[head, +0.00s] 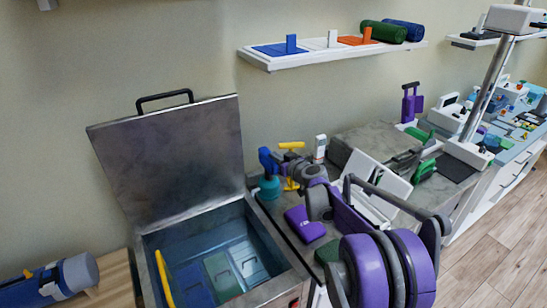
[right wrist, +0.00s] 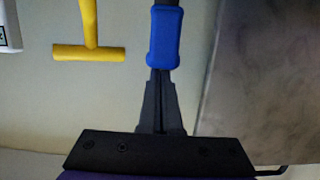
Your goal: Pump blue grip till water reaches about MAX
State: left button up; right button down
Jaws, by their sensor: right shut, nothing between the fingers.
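The blue grip (head: 267,160) stands above a teal body (head: 270,188) on the counter, beside the open steel tank (head: 275,250). In the right wrist view the blue grip (right wrist: 164,38) shows at the top centre with a dark stem. My right gripper (head: 281,168) reaches in from the right at the grip. In the right wrist view its fingers (right wrist: 160,78) are shut and empty, their tips close against the end of the grip. I cannot tell whether they touch. Bluish water covers coloured packs in the tank. No MAX mark is readable. My left gripper is out of view.
A yellow T-handle (head: 291,148) stands just behind my right gripper, and also shows in the right wrist view (right wrist: 89,52). The raised steel lid (head: 175,155) is to the left. A purple block (head: 304,222) lies on the counter. A wall shelf (head: 330,52) is above.

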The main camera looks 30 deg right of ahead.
jog(key=v, duration=0.7)
jog(key=shift+a, duration=0.25)
jog(key=shift+f, duration=0.1)
dwell(1.3)
jog(key=s+a+f+n+g+y, duration=0.1)
jog(key=s+a+f+g+y, duration=0.15)
jog(key=s+a, duration=0.65)
jog(key=s+a+f+g+y, duration=0.1)
jog(key=s+a+f+g, duration=0.15)
jog(key=s+a, duration=0.65)
jog(key=s+a+f+g+h, duration=0.1)
jog(key=s+f, duration=0.3)
jog(key=s, duration=0.4)
jog(key=s+a+f+m+g+h, duration=0.1)
jog(key=s+a+f+g+h, duration=0.1)
jog(key=s, duration=0.6)
notch_tip(320, 180, down, 3)
jog(key=shift+a+r+g, duration=0.15)
jog(key=shift+a+g, duration=0.65)
jog(key=shift+a, duration=0.15)
